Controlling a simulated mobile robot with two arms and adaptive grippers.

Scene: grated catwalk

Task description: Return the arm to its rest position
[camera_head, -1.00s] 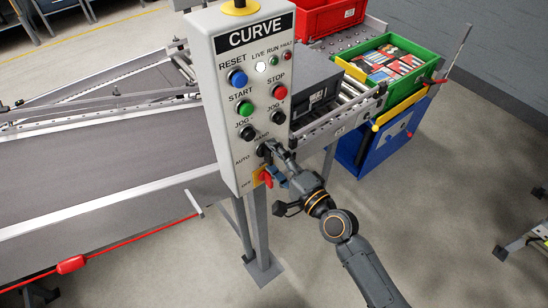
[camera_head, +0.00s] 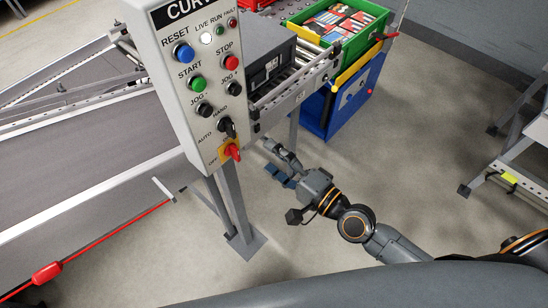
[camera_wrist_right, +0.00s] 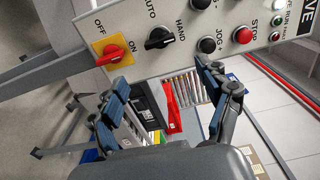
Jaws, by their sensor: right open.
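My right gripper (camera_head: 282,164) is open and empty, a short way right of and below the control panel's lower right edge in the head view. Its two blue-padded fingers stand wide apart in the right wrist view (camera_wrist_right: 168,105). The control panel (camera_head: 192,110) has a black hand/auto selector (camera_head: 227,127) and a red on/off switch (camera_head: 232,152) on a yellow plate. The selector (camera_wrist_right: 159,38) and the red switch (camera_wrist_right: 110,54) also show in the right wrist view, beyond the fingers and apart from them. My left gripper is not in view.
A grey conveyor (camera_head: 80,185) lies at the left, with a red pull cord (camera_head: 110,238) along it. A green crate of packages (camera_head: 366,40) sits above a blue bin (camera_head: 352,98) behind the panel. A metal step frame (camera_head: 505,165) stands at the right. The floor between is clear.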

